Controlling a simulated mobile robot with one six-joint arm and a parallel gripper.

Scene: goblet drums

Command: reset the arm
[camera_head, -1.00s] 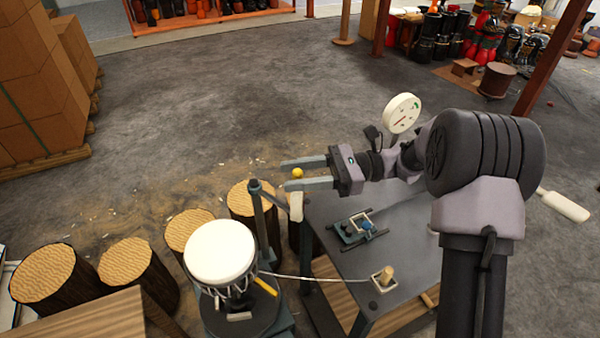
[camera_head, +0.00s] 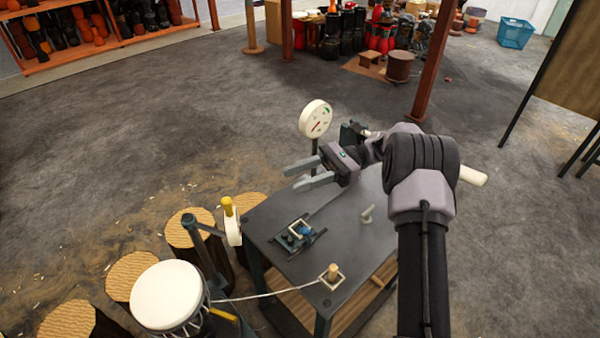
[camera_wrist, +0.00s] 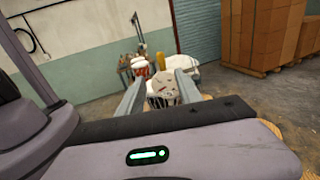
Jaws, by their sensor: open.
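My gripper (camera_head: 290,178) is open and empty, held in the air above the back of the dark worktable (camera_head: 345,225). Its two grey fingers point left in the head view, apart from everything around them. My arm is bent at the elbow, on the right of that view. In the wrist view my gripper (camera_wrist: 160,82) shows both fingers spread. A drum-like thing shows between them, farther off.
A white-headed drum (camera_head: 166,295) stands at lower left, beside wooden stumps (camera_head: 131,275). A lever with a yellow grip (camera_head: 228,207) stands at the table's left edge. A round gauge (camera_head: 316,118) rises behind my gripper. The floor beyond is mostly clear.

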